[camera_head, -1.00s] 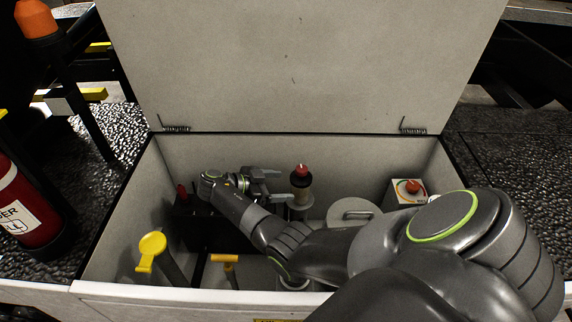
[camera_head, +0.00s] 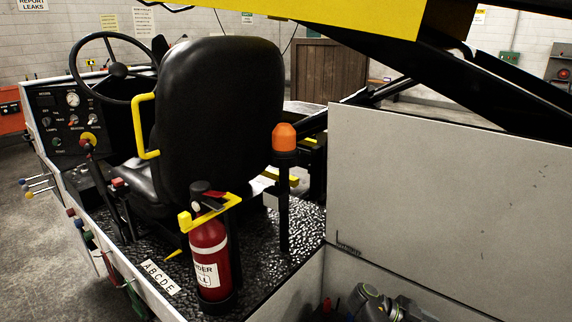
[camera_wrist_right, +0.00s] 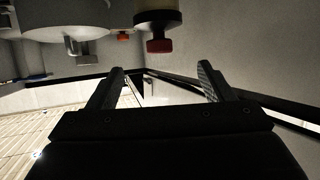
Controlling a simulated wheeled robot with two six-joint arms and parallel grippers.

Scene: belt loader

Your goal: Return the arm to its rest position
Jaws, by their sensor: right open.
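My right gripper (camera_wrist_right: 162,69) is open in the right wrist view, with nothing between its two fingers. It is inside the grey box. A cylinder with a red knob (camera_wrist_right: 159,46) is close beyond the fingertips and apart from them. In the head view only part of my right wrist shows, low in the open box (camera_head: 312,280) at the bottom right edge. The rest of that arm is out of the frame. My left gripper is in neither view.
The box's raised lid (camera_head: 440,190) stands on the right in the head view. Left of it are an orange beacon (camera_head: 284,138) on a post, a red extinguisher (camera_head: 209,258), a black seat (camera_head: 225,110) and a steering wheel (camera_head: 115,70). A round lid (camera_wrist_right: 60,33) shows in the wrist view.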

